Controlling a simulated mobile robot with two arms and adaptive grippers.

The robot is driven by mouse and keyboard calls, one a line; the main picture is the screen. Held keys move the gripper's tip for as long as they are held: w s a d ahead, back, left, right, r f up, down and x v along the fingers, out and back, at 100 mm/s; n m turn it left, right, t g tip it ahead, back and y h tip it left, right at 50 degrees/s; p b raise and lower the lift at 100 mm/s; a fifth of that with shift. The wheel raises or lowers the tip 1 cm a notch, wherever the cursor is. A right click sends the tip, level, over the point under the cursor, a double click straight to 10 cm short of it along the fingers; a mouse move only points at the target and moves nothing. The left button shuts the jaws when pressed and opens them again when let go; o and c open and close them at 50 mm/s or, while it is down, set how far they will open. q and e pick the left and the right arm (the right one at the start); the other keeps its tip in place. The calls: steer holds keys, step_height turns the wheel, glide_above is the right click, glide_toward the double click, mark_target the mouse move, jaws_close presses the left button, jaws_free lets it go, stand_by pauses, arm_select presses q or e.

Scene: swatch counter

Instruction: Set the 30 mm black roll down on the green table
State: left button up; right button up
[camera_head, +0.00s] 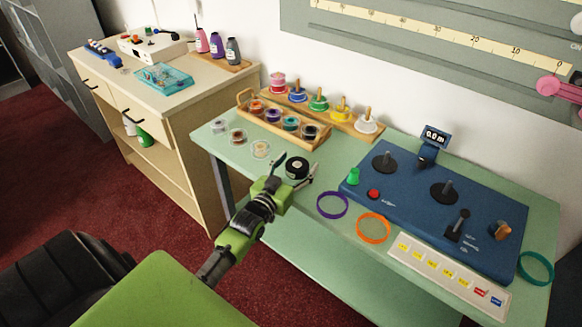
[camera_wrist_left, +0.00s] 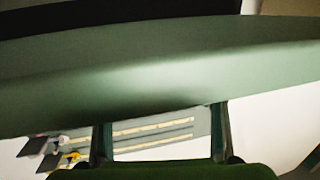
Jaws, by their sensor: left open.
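The black roll (camera_head: 297,167) with a pale centre shows at the front left part of the green table (camera_head: 330,163), and it looks to be on the tabletop. My left gripper (camera_head: 296,170) is open, with one finger on each side of the roll. I cannot tell whether the fingers touch it. In the left wrist view the gripper's dark fingers (camera_wrist_left: 162,130) stand apart. A broad green surface fills much of that view, and the roll cannot be made out there. My right gripper is not in view.
A wooden tray of rolls (camera_head: 243,97) and a wooden rack with coloured rolls (camera_head: 350,128) stand behind. Several small clear-sided rolls (camera_head: 261,149) lie to the left. A purple ring (camera_head: 319,208), an orange ring (camera_head: 360,232) and a blue machine (camera_head: 415,195) are to the right.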

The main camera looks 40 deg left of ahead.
arm_select(q)
steer(key=s+d, duration=0.1)
steer(key=s, duration=1.1)
steer(key=shift+d+r, duration=0.2)
steer(key=shift+r, duration=0.1)
